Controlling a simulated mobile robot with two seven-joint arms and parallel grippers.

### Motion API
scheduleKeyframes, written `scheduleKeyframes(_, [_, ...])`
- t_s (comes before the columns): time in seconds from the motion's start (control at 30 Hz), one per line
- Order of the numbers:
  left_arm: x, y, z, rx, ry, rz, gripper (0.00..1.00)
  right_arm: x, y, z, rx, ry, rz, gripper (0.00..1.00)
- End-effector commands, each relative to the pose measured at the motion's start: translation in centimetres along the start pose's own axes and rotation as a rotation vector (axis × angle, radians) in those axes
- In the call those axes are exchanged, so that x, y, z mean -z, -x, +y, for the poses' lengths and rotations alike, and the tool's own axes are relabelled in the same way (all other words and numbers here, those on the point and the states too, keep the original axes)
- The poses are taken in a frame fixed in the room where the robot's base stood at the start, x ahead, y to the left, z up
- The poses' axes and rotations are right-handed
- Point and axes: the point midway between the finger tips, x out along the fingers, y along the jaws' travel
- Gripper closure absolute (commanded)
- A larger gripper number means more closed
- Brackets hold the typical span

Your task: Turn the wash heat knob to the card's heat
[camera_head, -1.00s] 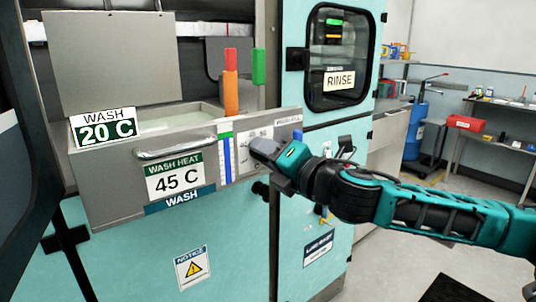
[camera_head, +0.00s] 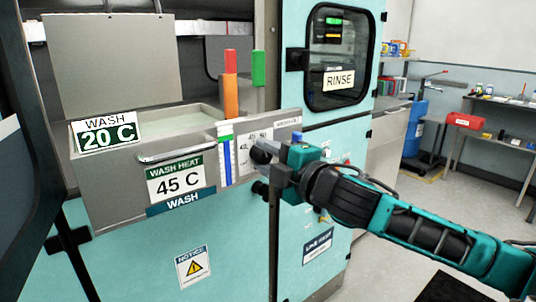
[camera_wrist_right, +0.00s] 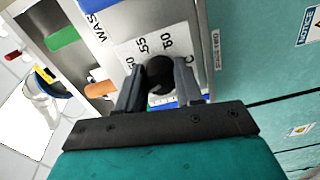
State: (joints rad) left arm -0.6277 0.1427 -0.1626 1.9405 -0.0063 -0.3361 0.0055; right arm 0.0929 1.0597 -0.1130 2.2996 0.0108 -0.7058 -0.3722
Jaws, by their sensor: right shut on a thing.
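The wash heat knob (camera_wrist_right: 160,76) is dark and round, on a pale dial plate (camera_wrist_right: 132,50) with printed numbers, of which 50, 55 and 60 show. My right gripper (camera_wrist_right: 160,92) is shut on the knob, one finger on each side. In the head view the right gripper (camera_head: 264,157) is at the right end of the wash tank's front and covers most of the dial. A "WASH HEAT 45 C" card (camera_head: 176,179) is on the tank front. A "WASH 20 C" sign (camera_head: 108,133) stands at the tank's left rim. My left gripper is out of view.
A blue and white gauge strip (camera_head: 227,158) is left of the dial. An orange bar (camera_head: 231,97) and a green bar (camera_head: 258,68) stand up behind the tank front. The rinse door (camera_head: 340,55) is to the right. Open floor lies right of the machine.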

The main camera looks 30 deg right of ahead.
Motion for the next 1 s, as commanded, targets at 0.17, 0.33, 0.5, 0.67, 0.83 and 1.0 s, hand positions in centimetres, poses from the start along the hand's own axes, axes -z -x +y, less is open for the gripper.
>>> scheduleKeyframes(0.17, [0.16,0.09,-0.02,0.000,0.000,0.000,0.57,-0.13,-0.03,0.16,-0.003,-0.033,-0.004,0.95])
scheduleKeyframes(0.33, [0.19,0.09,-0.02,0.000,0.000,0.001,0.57,-0.14,-0.03,0.15,-0.004,-0.042,-0.004,0.95])
scheduleKeyframes(0.5, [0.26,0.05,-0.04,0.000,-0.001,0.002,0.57,-0.14,-0.03,0.15,-0.004,-0.042,-0.004,0.95])
scheduleKeyframes(0.67, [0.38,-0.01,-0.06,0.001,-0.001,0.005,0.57,-0.13,-0.03,0.16,-0.004,-0.041,-0.004,0.61])
scheduleKeyframes(0.83, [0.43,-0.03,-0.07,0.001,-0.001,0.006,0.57,-0.08,-0.02,0.10,-0.003,-0.041,-0.002,0.44])
scheduleKeyframes(1.0, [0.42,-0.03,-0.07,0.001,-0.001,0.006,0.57,-0.04,-0.01,0.05,-0.002,-0.041,-0.001,0.39])
